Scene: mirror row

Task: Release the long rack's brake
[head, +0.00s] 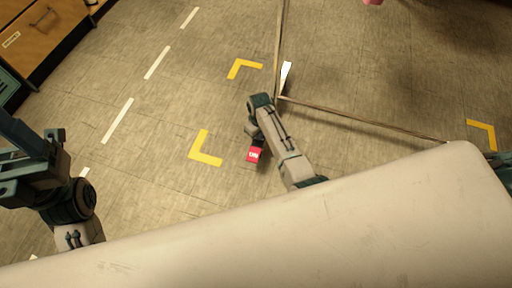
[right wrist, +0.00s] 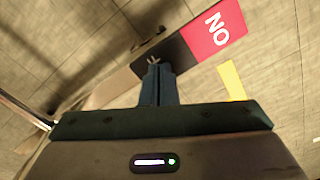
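The brake pedal's red end (head: 254,154), with white letters that look like ON, shows beside my right gripper (head: 251,131) in the head view. In the right wrist view the red end (right wrist: 215,30) joins a black part (right wrist: 178,52) with a pale mark on a flat bar. My right gripper's fingers (right wrist: 156,70) are together, with tips at or just above the black part; I cannot tell whether they touch. The rack's thin frame (head: 360,122) meets in a corner behind my right arm. My left gripper (head: 22,165) is at the left edge, its fingertips unclear.
Yellow corner marks (head: 206,150) and a dashed white line (head: 118,120) are on the tiled floor. A small white piece (head: 286,74) is by the rack's corner. A wooden drawer cabinet (head: 45,35) stands at the upper left. The floor between cabinet and rack is clear.

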